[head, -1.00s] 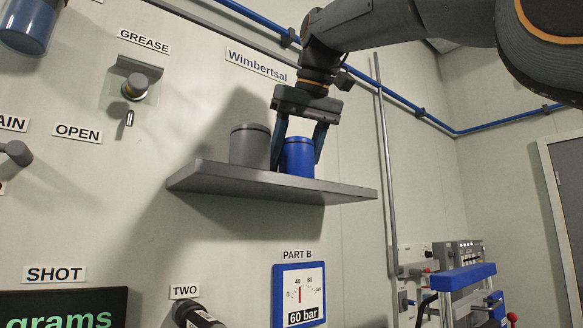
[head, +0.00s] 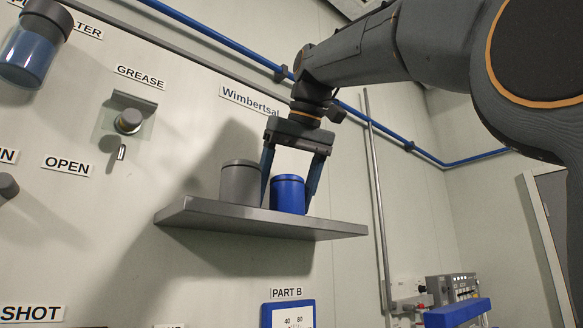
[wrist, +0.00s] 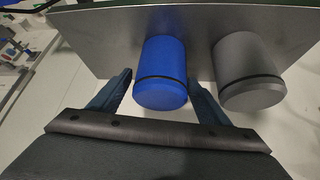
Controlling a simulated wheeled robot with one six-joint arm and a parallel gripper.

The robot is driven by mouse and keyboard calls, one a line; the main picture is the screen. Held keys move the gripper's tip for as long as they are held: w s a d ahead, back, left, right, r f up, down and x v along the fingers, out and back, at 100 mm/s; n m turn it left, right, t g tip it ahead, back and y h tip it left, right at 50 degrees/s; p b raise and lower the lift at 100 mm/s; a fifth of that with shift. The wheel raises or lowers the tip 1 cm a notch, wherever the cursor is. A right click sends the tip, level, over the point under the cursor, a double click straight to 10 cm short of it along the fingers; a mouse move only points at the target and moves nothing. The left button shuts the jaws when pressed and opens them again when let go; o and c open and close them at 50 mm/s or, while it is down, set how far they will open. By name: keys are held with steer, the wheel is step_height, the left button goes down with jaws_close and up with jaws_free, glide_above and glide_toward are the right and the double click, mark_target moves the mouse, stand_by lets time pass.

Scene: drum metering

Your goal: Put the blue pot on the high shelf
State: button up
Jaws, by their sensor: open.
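The blue pot (head: 287,195) stands upright on the grey wall shelf (head: 195,213), right of a grey pot (head: 240,184). The blue pot also shows in the wrist view (wrist: 162,72), with the grey pot (wrist: 245,70) beside it. My gripper (head: 289,190) reaches down from above with its fingers apart, one on each side of the blue pot. In the wrist view my gripper (wrist: 158,98) shows open, its fingers near the pot's sides; the left finger stands clear of it. The right finger lies in the narrow space between the two pots.
The shelf's left end and a strip at its right end (head: 345,229) are bare. A vertical grey pipe (head: 377,190) runs down the wall to the right. A blue pipe (head: 235,42) crosses the wall above.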

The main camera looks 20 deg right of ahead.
steer(key=p+v, duration=0.1)
steer(key=v, duration=0.9)
steer(key=shift+s+r, duration=0.2)
steer(key=shift+r, duration=0.15)
